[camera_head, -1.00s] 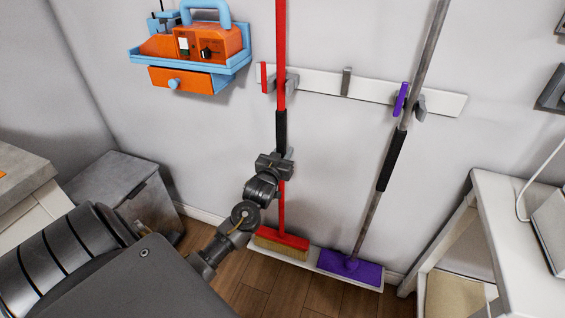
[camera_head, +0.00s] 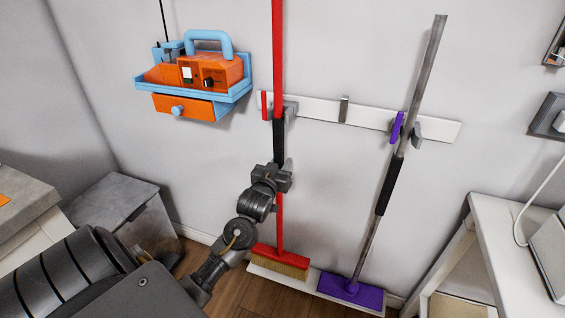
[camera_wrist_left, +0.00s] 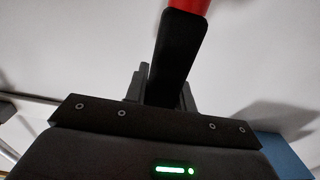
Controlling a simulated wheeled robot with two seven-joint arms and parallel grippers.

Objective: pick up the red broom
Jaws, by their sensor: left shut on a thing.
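The red broom (camera_head: 279,60) stands nearly upright against the wall, with a black grip section (camera_head: 279,140) and a red head (camera_head: 280,258) with tan bristles. My left gripper (camera_head: 276,177) is shut around the lower part of the black grip. In the left wrist view the black grip (camera_wrist_left: 176,60) runs up from between the fingers, with red pole above. The broom's pole passes by the holder clip on the wall rail. The head is close to the white bottom tray; I cannot tell if it touches. My right gripper is not in view.
A white wall rail (camera_head: 365,115) with clips holds a grey-poled broom with a purple head (camera_head: 350,292), close on the right. A white tray (camera_head: 311,284) lies below. An orange and blue toolbox shelf (camera_head: 195,80) hangs at left. A white table (camera_head: 500,225) stands right, a grey bin (camera_head: 115,215) left.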

